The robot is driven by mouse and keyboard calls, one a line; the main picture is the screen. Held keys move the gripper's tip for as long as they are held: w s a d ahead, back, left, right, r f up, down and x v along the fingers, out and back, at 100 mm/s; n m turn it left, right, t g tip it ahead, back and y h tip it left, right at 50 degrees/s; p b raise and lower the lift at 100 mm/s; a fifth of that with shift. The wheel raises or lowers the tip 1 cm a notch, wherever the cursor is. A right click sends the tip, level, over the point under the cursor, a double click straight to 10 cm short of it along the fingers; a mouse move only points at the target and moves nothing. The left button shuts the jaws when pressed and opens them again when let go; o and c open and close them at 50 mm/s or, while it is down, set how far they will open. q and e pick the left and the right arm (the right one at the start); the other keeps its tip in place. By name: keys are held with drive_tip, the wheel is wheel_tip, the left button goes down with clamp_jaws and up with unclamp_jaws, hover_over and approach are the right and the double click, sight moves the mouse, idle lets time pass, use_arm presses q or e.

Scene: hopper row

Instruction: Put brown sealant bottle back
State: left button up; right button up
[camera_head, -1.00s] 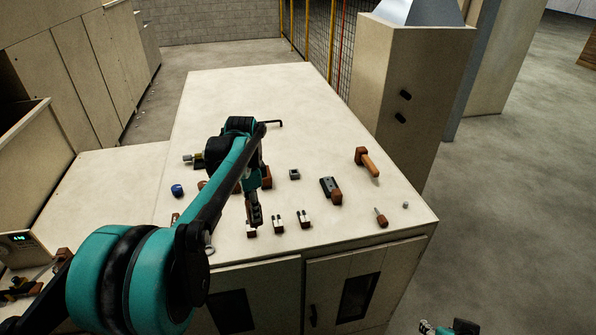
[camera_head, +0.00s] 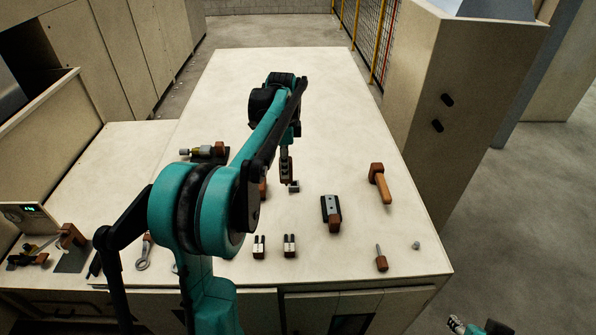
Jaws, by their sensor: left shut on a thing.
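My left gripper (camera_head: 287,160) hangs down over the middle of the white worktop, just behind a small grey block (camera_head: 294,187). It is shut on a small brown thing (camera_head: 286,172), which I take for the brown sealant bottle. The fingers cover much of it, and its shape is hard to make out. Whether its lower end touches the worktop I cannot tell. My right gripper (camera_head: 470,326) shows only partly at the bottom right edge, away from the worktop; its fingers are unclear.
On the worktop (camera_head: 330,110) are two small brown-and-white blocks (camera_head: 274,246), a black-and-brown tool (camera_head: 331,213), a brown-handled hammer (camera_head: 380,184) and a screwdriver (camera_head: 381,258). A brown piece (camera_head: 263,188) is partly behind my arm. The back of the worktop is clear.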

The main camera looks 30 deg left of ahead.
use_arm(q)
drive_tip(key=w+f, duration=0.3)
drive_tip(key=w+a+f+p, duration=0.1)
drive_tip(key=w+f, duration=0.1)
drive_tip(key=f, duration=0.1)
drive_tip(key=w+a+f+p, duration=0.1)
drive_tip(key=w+f, duration=0.2)
drive_tip(key=shift+w+f, duration=0.15)
drive_tip(key=shift+w, duration=0.2)
drive_tip(key=shift+s, duration=0.15)
use_arm(e)
drive_tip(key=shift+w+r, duration=0.2)
drive_tip(key=shift+r, duration=1.05)
use_arm(q)
drive_tip(key=shift+s+f, duration=0.1)
drive_tip(key=shift+f, duration=0.1)
drive_tip(key=o, duration=1.2)
drive_tip(key=shift+f, duration=0.1)
drive_tip(key=shift+o, duration=0.2)
use_arm(e)
drive_tip(key=shift+f, duration=0.3)
